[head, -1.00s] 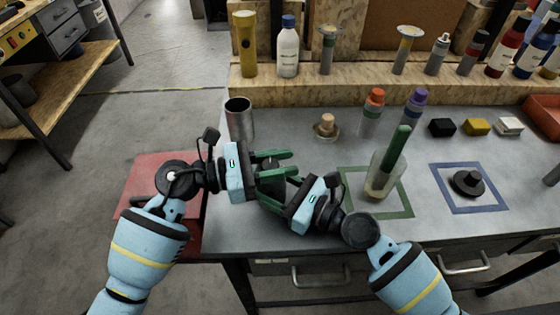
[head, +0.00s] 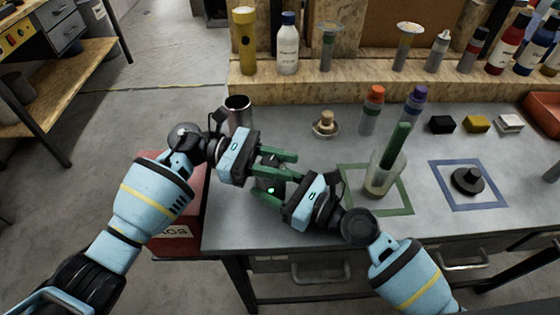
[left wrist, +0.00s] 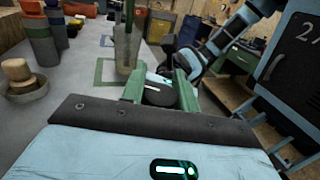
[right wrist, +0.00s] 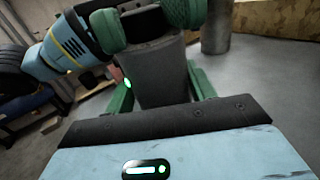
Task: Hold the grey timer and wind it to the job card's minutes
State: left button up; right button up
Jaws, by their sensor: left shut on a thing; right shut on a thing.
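The grey timer (head: 268,187) is held above the near left part of the bench, between my two grippers. A small green light glows on its side. My right gripper (head: 284,190) is shut around its body, which the right wrist view shows as a dark grey block (right wrist: 163,78). My left gripper (head: 275,164) is shut at its dark round top knob, seen between the green fingers in the left wrist view (left wrist: 160,95). The fingers partly hide the timer, and I cannot read its dial. I cannot make out a job card.
A metal cup (head: 238,115) stands just behind my left gripper. A beaker with a green-handled tool (head: 382,178) stands in the green square to the right. A black knobbed disc (head: 467,180) lies in the blue square. A lettered red surface (head: 175,238) lies left of the bench.

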dwell(0.4)
pick_arm(q)
jog(key=o, duration=1)
jog(key=shift+a, duration=0.1)
jog(key=v, duration=1.2)
jog(key=shift+w, duration=0.1)
pick_arm(e)
jog(key=o, duration=1.1)
jog(key=shift+o, duration=0.2)
